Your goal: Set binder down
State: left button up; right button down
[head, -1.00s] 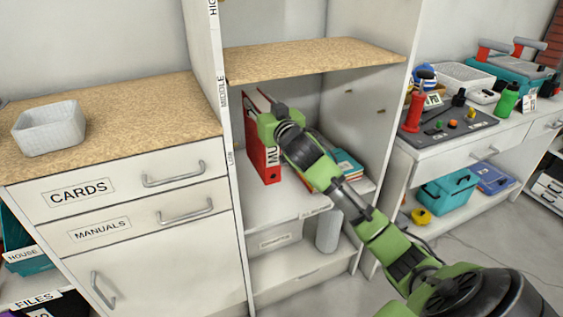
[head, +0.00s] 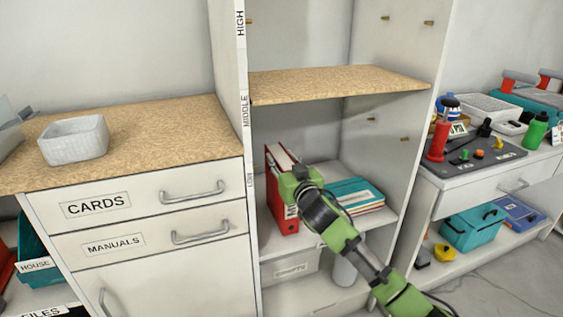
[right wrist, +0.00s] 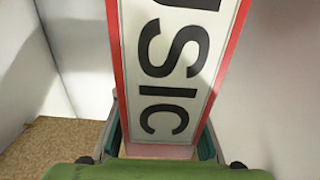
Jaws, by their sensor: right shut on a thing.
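The red binder (head: 274,187) is upright in the low compartment of the tall shelf unit, with its white label facing out. It is at the left side of the bay, over the white shelf board (head: 277,243); whether its bottom edge touches the board is hard to tell. My right gripper (head: 290,187) is in front of it, shut on its spine. In the right wrist view, the binder's label (right wrist: 172,70) reads "SIC" with part of another letter, and a fingertip lies along each side. The front of the binder is partly hidden by my gripper in the head view. My left gripper is out of view.
A stack of teal and white books (head: 355,195) lies to the right of the binder. A chipboard shelf (head: 340,82) is above. The unit's left side wall (head: 232,120) is close to the binder. A grey basket (head: 75,140) stands on the left counter.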

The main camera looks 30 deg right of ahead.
jog(key=c, duration=1.4)
grip_release()
jog(key=shift+f, duration=0.1)
jog(key=shift+s, duration=0.1)
jog(key=p+v, duration=0.2)
jog(key=v, duration=0.9)
jog(key=s+a+f+n+g+y, duration=0.1)
jog(key=s+a+f+g, duration=0.4)
jog(key=f, duration=0.4)
jog(key=s+a+f+g, duration=0.2)
jog(key=s+a+f, duration=0.2)
jog(key=s+f, duration=0.5)
jog(key=s+a+f+n+g+y, duration=0.1)
jog(key=s+a+f+g, duration=0.1)
jog(key=s, duration=0.3)
jog(key=s+a+f+n+g+y, duration=0.1)
jog(key=s+a+f+g, duration=0.1)
jog(key=s+a+f, duration=0.2)
jog(key=s+a+f+n+g+y, duration=0.1)
jog(key=s+a+f+g, duration=0.2)
jog(key=s+a, duration=0.2)
jog(key=shift+s+f+n, duration=0.1)
jog(key=shift+s+n, duration=0.05)
jog(key=shift+s, duration=0.65)
jog(key=shift+s+f+n, duration=0.15)
jog(key=shift+s, duration=0.65)
